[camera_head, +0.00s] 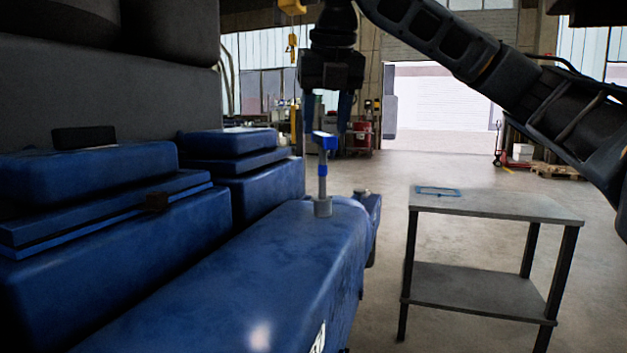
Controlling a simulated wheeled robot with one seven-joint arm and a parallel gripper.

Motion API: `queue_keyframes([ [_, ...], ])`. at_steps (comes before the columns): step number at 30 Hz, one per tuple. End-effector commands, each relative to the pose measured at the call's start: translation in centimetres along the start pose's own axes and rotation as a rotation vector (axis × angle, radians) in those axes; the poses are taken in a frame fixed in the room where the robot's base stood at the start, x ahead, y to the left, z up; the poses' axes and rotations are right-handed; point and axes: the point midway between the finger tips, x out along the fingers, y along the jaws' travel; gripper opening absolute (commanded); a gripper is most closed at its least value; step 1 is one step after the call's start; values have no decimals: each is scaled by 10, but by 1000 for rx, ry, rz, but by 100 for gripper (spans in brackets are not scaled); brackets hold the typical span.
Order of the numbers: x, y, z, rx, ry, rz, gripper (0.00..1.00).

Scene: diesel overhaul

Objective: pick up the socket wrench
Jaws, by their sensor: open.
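The socket wrench (322,168) stands upright on the top of the blue engine block (230,275), near its far end. It has a blue handle at the top, a grey shaft and a wider grey socket at its foot. My gripper (327,118) points down from above, with its two dark blue fingers apart. The wrench's top lies just below the fingertips in the picture. The fingers seem empty, and I cannot tell whether they touch the wrench.
A grey two-shelf table (510,207) stands to the right with a thin blue-edged item (438,191) on top. Blue engine covers (95,210) rise on the left. The floor between engine and table is clear. A bright doorway opens at the back.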

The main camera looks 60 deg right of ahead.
Motion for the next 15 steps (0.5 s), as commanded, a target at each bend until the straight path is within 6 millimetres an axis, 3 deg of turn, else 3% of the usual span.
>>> queue_keyframes([
  [15,62,0,2,1,2,1,51],
])
